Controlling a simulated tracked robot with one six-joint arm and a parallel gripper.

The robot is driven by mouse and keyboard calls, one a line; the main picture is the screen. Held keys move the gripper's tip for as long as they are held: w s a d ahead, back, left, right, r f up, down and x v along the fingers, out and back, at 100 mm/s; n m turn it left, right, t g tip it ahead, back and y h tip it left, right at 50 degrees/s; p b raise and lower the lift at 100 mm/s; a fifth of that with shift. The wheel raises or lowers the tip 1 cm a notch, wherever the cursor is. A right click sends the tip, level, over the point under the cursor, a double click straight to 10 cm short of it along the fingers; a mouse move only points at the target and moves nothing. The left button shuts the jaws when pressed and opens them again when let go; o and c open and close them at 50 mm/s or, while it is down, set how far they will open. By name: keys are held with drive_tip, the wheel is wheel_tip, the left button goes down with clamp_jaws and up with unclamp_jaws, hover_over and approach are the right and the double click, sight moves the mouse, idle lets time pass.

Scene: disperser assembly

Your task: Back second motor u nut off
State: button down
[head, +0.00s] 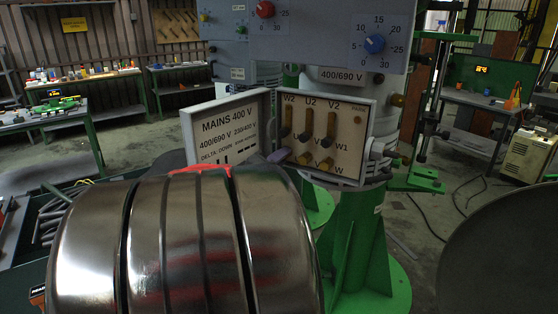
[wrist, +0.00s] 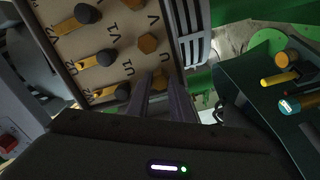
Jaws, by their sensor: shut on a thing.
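The motor terminal box (head: 318,135) stands open in the middle of the head view, with posts, brass links and marked terminals. In the wrist view its board (wrist: 110,45) is tilted, with V1, V, U1 and U readable. The brass U nut (wrist: 160,80) sits below the U mark, between the fingertips of my gripper (wrist: 161,90). My gripper is shut on it. I cannot tell whether the nut is still on its thread. The V nut (wrist: 147,43) is beside it, clear of the fingers. In the head view my arm hides the U nut.
The open lid (head: 228,127), marked MAINS 400 V, is left of the board. A grey panel with dials (head: 375,43) hangs above. A green pedestal (head: 362,240) stands below. In the wrist view a dark tray (wrist: 255,85) with coloured cylinders lies to the right.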

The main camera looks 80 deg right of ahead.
drive_tip(key=shift+d, duration=0.4)
drive_tip(key=shift+n, duration=0.5)
drive_tip(key=shift+f+n, duration=0.2)
drive_tip(key=shift+n, duration=10.2)
